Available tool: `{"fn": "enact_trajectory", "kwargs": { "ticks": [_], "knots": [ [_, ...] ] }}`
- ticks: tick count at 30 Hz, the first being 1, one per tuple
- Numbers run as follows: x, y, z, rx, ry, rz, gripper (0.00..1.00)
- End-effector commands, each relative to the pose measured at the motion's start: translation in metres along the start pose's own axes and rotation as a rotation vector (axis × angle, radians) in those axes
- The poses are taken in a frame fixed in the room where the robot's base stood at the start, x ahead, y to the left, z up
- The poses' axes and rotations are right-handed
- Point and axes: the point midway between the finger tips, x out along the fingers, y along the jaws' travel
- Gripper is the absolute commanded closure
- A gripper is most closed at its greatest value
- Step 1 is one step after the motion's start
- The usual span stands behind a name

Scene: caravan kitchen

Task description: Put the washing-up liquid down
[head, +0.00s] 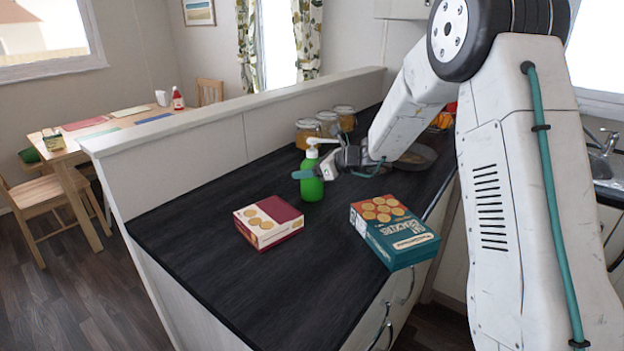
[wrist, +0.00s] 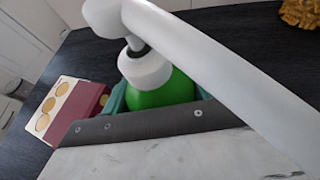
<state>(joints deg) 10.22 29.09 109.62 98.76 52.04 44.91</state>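The washing-up liquid (head: 312,187) is a green bottle with a white pump top. It stands upright at the dark worktop, left of my arm in the head view. My gripper (head: 309,173) reaches it from the right, with teal fingers at the bottle's sides. In the wrist view the green body (wrist: 165,90) sits between the teal finger pads, and my gripper looks shut on it. The white pump covers part of the wrist view. The bottle's base looks at or very near the worktop; I cannot tell whether it touches.
A red and cream biscuit box (head: 268,222) lies in front of the bottle, and a teal cracker box (head: 393,231) lies to the right. Several lidded jars (head: 326,124) stand behind. A round dish (head: 415,157) is beyond my wrist. The worktop (head: 200,250) is clear at front left.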

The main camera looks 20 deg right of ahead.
Motion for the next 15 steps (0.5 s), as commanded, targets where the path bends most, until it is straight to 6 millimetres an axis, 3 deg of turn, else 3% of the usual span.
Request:
{"fn": "enact_trajectory", "kwargs": {
  "ticks": [1, 3, 15],
  "knots": [
    [-0.0001, -0.0001, 0.0000, 0.000, 0.000, 0.000, 0.67],
    [-0.0003, -0.0003, 0.0009, -0.001, -0.001, 0.000, 0.81],
    [-0.0038, -0.0004, 0.0093, -0.002, -0.003, -0.001, 0.81]
  ]
}}
